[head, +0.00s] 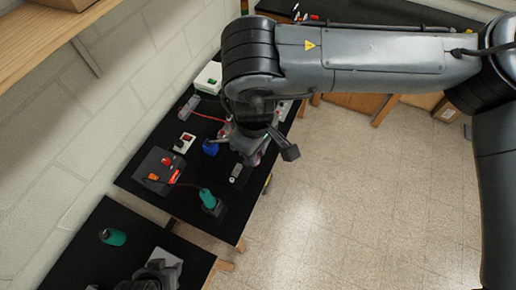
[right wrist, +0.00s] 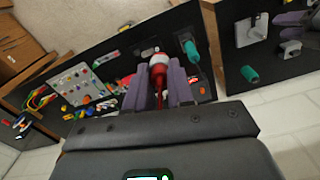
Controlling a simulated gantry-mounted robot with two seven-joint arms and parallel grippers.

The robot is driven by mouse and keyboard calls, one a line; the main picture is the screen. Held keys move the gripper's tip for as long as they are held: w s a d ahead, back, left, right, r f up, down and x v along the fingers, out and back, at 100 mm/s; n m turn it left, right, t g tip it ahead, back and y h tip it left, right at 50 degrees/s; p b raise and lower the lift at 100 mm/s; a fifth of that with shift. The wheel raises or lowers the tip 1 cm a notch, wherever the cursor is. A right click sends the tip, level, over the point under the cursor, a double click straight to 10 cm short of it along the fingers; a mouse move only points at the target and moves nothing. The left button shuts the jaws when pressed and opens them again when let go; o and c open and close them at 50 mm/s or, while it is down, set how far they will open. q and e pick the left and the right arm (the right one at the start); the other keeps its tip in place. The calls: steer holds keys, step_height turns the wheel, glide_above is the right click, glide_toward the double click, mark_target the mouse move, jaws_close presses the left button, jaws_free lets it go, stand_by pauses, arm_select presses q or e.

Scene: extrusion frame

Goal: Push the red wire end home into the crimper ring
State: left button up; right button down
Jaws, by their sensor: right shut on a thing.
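My right gripper (right wrist: 158,92) has its two purple-grey fingers closed on the red wire end (right wrist: 158,62), a red piece with a pale band. A thin red strand runs back from it between the fingers. In the head view my right gripper (head: 256,155) hangs over the black bench, and the wrist hides most of what it holds. A red wire (head: 207,117) curves over the bench towards it. I cannot make out the crimper ring for sure in either view. My left gripper (head: 158,275) is at the bottom edge of the head view, its fingers unclear.
A dark box with red and orange parts (head: 158,172), a white switch box (head: 184,143), a blue item (head: 210,147) and a teal-handled tool (head: 208,199) stand on the bench. A teal cylinder (head: 112,237) lies on the nearer bench. A gap separates the benches.

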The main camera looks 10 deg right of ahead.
steer(key=w+a+f+n, duration=0.4)
steer(key=f, duration=0.1)
steer(key=shift+w+a+f+n, duration=0.2)
steer(key=shift+f+n, duration=0.05)
steer(key=shift+n, duration=0.05)
stand_by(0.4)
steer(key=s+d+r+m, duration=0.6)
steer(key=d+r+m, duration=0.2)
steer(key=r, duration=0.3)
steer(key=shift+s+d, duration=0.3)
steer(key=shift+d, duration=0.1)
steer(key=shift+w+a, duration=0.1)
steer(key=w+a+m, duration=0.4)
steer(key=w+a, duration=0.4)
steer(key=a, duration=0.2)
steer(key=shift+w+a+m, duration=0.3)
steer(key=shift+a, duration=0.1)
